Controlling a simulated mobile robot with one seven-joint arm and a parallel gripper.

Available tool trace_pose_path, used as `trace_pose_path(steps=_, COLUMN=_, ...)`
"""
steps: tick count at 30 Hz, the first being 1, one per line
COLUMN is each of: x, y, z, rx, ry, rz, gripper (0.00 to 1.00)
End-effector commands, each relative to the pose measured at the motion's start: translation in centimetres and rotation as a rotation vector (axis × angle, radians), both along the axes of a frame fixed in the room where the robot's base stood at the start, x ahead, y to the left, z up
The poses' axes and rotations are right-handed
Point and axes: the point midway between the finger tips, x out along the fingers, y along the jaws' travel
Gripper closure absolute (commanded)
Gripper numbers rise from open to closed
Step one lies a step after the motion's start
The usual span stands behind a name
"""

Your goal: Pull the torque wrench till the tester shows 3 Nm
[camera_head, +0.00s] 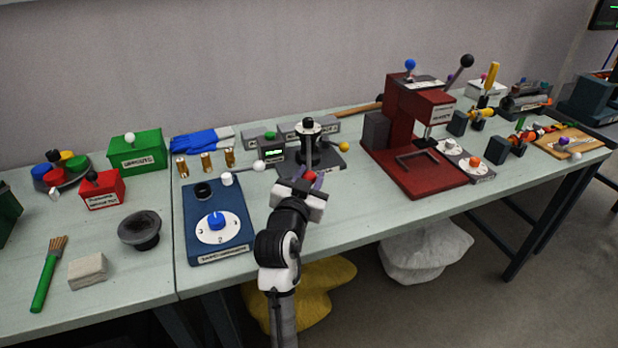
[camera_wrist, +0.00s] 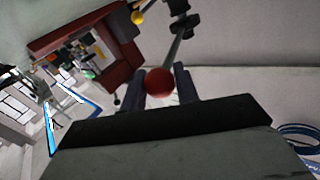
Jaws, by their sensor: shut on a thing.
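The torque wrench's red ball end (camera_head: 310,176) shows just beyond my gripper (camera_head: 303,190), at the front of a dark stand with an upright post (camera_head: 307,150). In the wrist view the red ball (camera_wrist: 160,82) sits between my two grey fingers, and a thin rod runs from it up to a dark joint (camera_wrist: 181,26). My gripper is shut on this ball end. The tester (camera_head: 272,150) is a grey box with a small lit green display and a green knob, left of the post. Its reading is too small to make out. My wrist hides part of the wrench.
A white-tipped lever (camera_head: 259,167) and a yellow-tipped one (camera_head: 343,147) flank the post. A blue dial box (camera_head: 230,250) stands close on the left. A red press (camera_head: 420,185) stands on the right. The bench's front edge runs beneath my arm.

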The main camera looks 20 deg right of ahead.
Motion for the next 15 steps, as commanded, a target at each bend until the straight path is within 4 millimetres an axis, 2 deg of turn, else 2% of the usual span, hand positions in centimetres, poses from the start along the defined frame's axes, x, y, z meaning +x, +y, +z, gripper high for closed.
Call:
trace_pose_path(steps=8, x=0.19, y=0.43, z=0.09, rx=0.0, ry=-0.002, rz=0.01, gripper=1.0)
trace_pose_path(steps=9, x=0.19, y=0.44, z=0.09, rx=0.0, ry=-0.002, rz=0.011, gripper=0.68)
trace_pose_path(steps=13, x=0.19, y=0.45, z=0.08, rx=0.0, ry=-0.002, rz=0.011, gripper=0.51)
trace_pose_path(steps=15, x=0.17, y=0.43, z=0.07, rx=0.0, ry=-0.002, rz=0.011, gripper=0.49)
